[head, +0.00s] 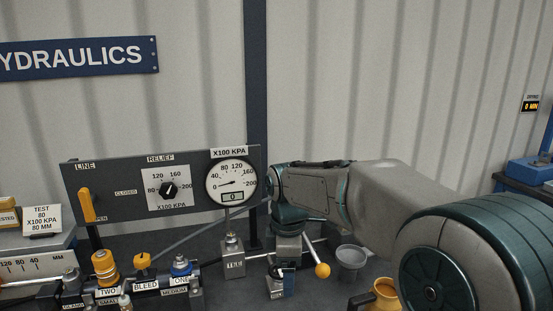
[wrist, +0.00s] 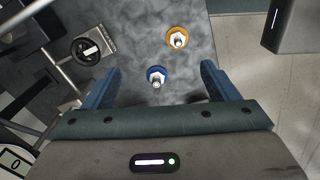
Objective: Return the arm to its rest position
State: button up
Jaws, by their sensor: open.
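My arm (head: 372,190) reaches in from the right in the head view, its wrist bent down beside the gauge panel. In the wrist view my gripper (wrist: 160,68) is open, its two blue fingers wide apart with nothing held. A blue-collared fitting (wrist: 156,76) shows between the fingers, and a yellow-collared fitting (wrist: 178,38) shows beyond it. Both appear to be on the grey bench top; I cannot tell their distance from the fingers. In the head view the fingertips are hard to make out among the bench parts.
The panel (head: 120,191) with a lever, relief knob and round gauge (head: 231,182) stands close left of my wrist. Blue (head: 181,265) and yellow (head: 105,266) couplers sit at front left. A grey cup (head: 350,260) and yellow jug (head: 384,294) stand below my arm.

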jog(key=s+d+f+m+t, duration=0.1)
jog(key=s+d+f+m, duration=0.1)
jog(key=s+d+m, duration=0.4)
jog(key=s+d+f+m+t, duration=0.1)
jog(key=s+d+f+m, duration=0.1)
jog(key=s+d+m, duration=0.4)
jog(key=s+m, duration=0.5)
jog(key=shift+s+d+m+t, duration=0.2)
jog(key=shift+s+m+t, duration=0.15)
jog(key=shift+m+t, duration=0.05)
